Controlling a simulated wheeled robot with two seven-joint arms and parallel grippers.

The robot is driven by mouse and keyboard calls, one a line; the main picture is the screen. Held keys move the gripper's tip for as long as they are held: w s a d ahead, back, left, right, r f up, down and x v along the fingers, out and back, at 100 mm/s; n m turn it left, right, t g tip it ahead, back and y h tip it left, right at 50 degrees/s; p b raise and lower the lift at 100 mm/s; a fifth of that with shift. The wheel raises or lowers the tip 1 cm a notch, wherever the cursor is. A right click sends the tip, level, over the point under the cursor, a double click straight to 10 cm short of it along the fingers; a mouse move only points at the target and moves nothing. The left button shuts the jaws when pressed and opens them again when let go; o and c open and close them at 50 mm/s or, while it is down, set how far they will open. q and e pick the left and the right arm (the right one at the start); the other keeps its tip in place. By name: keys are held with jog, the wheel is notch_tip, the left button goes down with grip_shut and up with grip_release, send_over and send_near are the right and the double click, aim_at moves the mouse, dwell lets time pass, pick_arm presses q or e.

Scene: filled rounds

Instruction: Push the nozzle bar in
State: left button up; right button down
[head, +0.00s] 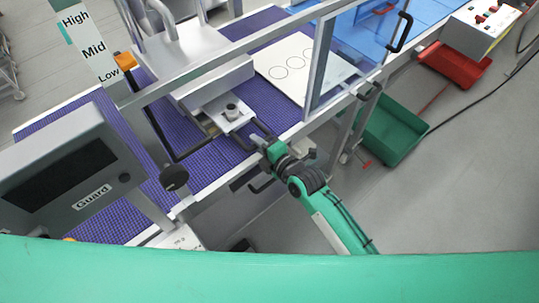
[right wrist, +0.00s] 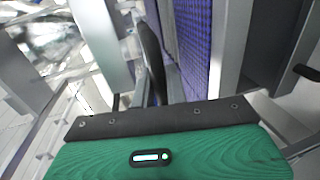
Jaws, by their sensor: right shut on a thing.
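The nozzle bar (head: 217,104) is a light metal plate with a dark knob, sticking out from under the grey machine head over the purple belt. A black handle (head: 264,129) is at its near right end. My right gripper (head: 262,140) is at this handle, shut on it; the contact is small and partly hidden by the gripper itself. In the right wrist view a dark upright bar (right wrist: 152,62) stands beyond the green wrist; I cannot tell for sure which part it is. My left gripper is not in view.
The purple belt (head: 203,160) runs under the frame. A grey box marked Guard (head: 60,170) stands at the left. A clear guard panel (head: 345,55) is right of the bar. A green bin (head: 395,130) and a red bin (head: 455,68) are at the right, with open floor below.

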aim_at(240, 125)
jog(key=b+x, duration=0.1)
jog(key=x, duration=0.2)
jog(key=r+b+x, duration=0.1)
jog(key=x, duration=0.3)
jog(key=r+b+x, duration=0.1)
jog(key=x, duration=0.2)
jog(key=shift+w+a, duration=0.2)
jog(key=shift+a, duration=0.1)
jog(key=shift+w, duration=0.15)
jog(key=shift+r, duration=0.1)
jog(key=shift+a+r, duration=0.1)
jog(key=c, duration=1.5)
grip_release()
jog(key=shift+c, duration=0.2)
jog(key=shift+o, duration=0.3)
jog(key=shift+w+a+f, duration=0.15)
jog(key=shift+w+f, duration=0.05)
jog(key=b+v, duration=0.3)
jog(key=v, duration=1.1)
